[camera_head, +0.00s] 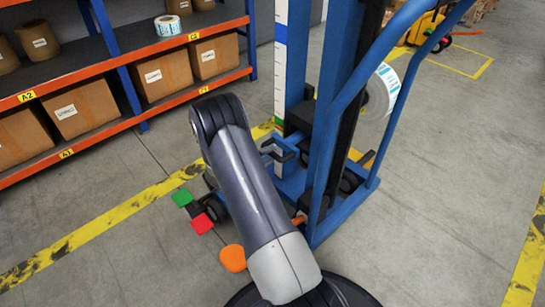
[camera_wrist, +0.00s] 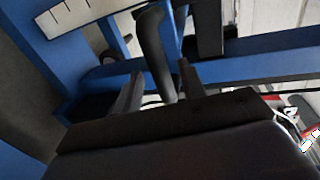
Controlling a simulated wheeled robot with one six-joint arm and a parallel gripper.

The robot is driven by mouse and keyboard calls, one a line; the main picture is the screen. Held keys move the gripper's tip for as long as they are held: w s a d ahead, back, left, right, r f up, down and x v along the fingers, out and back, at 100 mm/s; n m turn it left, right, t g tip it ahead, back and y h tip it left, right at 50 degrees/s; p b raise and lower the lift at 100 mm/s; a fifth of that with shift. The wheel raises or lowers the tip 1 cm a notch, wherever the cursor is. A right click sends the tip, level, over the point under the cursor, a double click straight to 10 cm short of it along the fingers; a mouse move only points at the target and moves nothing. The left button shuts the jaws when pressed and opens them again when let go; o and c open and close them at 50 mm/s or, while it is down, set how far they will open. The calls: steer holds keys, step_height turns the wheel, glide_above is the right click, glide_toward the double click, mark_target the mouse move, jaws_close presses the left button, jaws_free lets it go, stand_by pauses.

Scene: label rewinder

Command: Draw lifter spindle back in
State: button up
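The lifter (camera_head: 335,110) is a blue upright frame with a mast, standing right of centre in the head view. A white label roll (camera_head: 384,92) shows behind its right-hand rail. I cannot make out the spindle itself; the frame and roll hide that area. In the wrist view, my gripper (camera_wrist: 157,88) has its two dark fingers apart. A dark curved bar or handle (camera_wrist: 154,45) runs between them, with small gaps visible; I cannot tell whether either finger touches it. The lifter's blue frame (camera_wrist: 250,62) lies just beyond. In the head view my gripper is not clearly distinguishable.
An orange-and-blue shelf (camera_head: 110,62) with cardboard boxes stands at the left. Green (camera_head: 182,197), red (camera_head: 202,223) and orange (camera_head: 233,258) pedal-like pieces sit low beside the lifter. The floor (camera_head: 440,200) right of the lifter is clear.

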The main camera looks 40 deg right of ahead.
steer(key=shift+x, duration=1.3)
steer(key=shift+c, duration=0.5)
jaws_close()
